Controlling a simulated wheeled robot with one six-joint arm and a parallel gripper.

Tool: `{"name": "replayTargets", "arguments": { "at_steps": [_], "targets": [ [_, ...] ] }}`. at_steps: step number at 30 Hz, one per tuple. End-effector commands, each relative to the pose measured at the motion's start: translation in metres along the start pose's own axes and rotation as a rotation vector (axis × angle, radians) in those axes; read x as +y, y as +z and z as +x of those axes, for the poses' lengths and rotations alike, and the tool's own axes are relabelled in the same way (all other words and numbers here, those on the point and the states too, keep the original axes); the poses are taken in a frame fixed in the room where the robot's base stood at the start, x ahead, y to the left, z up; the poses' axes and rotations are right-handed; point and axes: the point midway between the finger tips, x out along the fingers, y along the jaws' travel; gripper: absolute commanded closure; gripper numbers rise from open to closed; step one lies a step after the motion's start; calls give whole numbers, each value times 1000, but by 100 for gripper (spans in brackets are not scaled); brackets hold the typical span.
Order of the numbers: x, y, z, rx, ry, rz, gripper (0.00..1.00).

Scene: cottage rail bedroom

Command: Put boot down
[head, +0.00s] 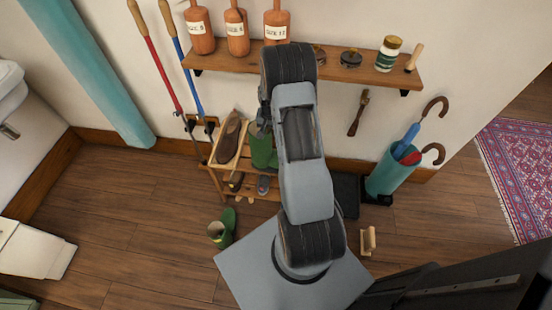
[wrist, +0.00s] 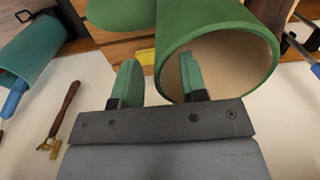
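A green boot (head: 262,152) stands on the slatted rack, just below my gripper (head: 260,122), partly hidden by my arm in the head view. In the wrist view its round opening (wrist: 228,62) with a pale lining lies just beyond my gripper (wrist: 160,82). The two green-padded fingers are apart, with a clear gap between them. The right finger overlaps the boot's opening and the left one lies outside its rim. I cannot tell whether either finger touches it. A second green boot (head: 222,229) stands on the floor in front of the rack.
The wooden rack (head: 217,166) also holds a brown shoe (head: 229,137) and smaller items below. A wall shelf (head: 345,73) with jars hangs above. A teal umbrella stand (head: 385,176) is at right, long-handled tools (head: 160,65) at left.

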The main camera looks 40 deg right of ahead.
Motion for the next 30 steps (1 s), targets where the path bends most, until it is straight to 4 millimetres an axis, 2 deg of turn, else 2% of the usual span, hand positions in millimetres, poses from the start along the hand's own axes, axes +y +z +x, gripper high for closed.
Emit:
{"name": "replayTargets", "arguments": {
  "at_steps": [3, 11, 24, 30],
  "targets": [
    [0, 0, 8, 1, 0, 0, 61],
    [0, 0, 10, 1, 0, 0, 61],
    [0, 0, 10, 1, 0, 0, 100],
    [0, 0, 10, 1, 0, 0, 100]
  ]
}}
